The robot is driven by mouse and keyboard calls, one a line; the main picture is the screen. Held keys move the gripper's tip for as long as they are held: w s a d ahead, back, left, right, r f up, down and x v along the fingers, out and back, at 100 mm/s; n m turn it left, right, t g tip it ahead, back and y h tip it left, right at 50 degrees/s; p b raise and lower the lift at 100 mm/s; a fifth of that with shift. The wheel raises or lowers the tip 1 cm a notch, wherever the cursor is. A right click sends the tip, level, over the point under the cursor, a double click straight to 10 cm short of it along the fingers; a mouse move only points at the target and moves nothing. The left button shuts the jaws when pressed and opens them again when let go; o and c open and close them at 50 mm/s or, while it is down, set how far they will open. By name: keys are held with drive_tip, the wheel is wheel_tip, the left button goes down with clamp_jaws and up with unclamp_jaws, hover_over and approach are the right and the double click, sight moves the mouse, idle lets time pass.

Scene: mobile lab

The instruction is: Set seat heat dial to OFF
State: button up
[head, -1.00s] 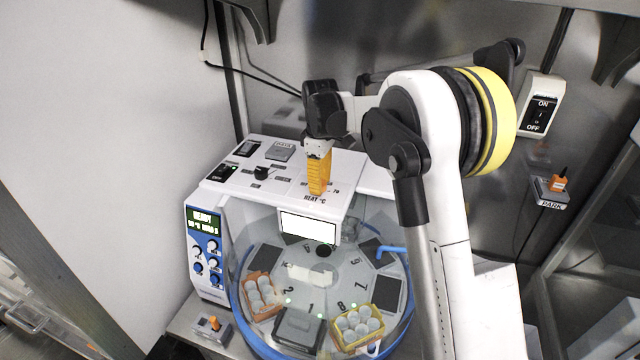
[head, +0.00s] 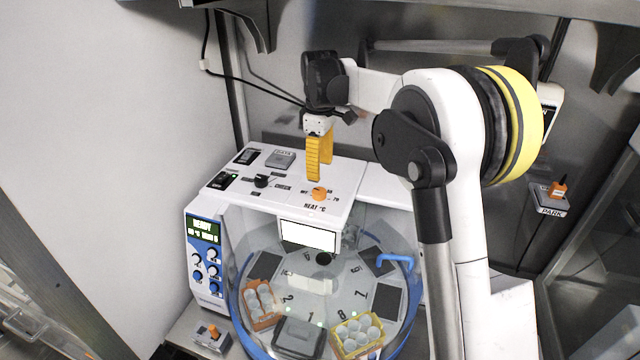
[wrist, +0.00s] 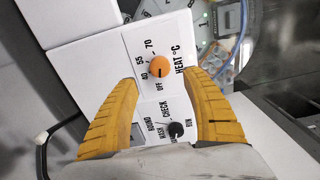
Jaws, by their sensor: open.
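The orange seat heat dial (head: 319,193) sits on the white top panel of the machine, above the HEAT °C label. In the wrist view the dial (wrist: 159,67) is ringed by OFF, 40, 55 and 70. A small dark mark on its lower side appears to face OFF. My gripper (head: 314,178) with its yellow fingers is above and behind the dial, apart from it. In the wrist view the fingers of my gripper (wrist: 160,79) are spread wide and empty, with the dial between and beyond the tips.
The clear-covered round carousel (head: 300,340) with egg-like items in crates stands in front. A blue panel reading READY (head: 203,229) is at the left. A PARK box (head: 550,198) hangs on the right wall.

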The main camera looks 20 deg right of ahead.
wheel_tip(320, 180, up, 4)
drive_tip(key=shift+f, duration=0.1)
idle(0.4)
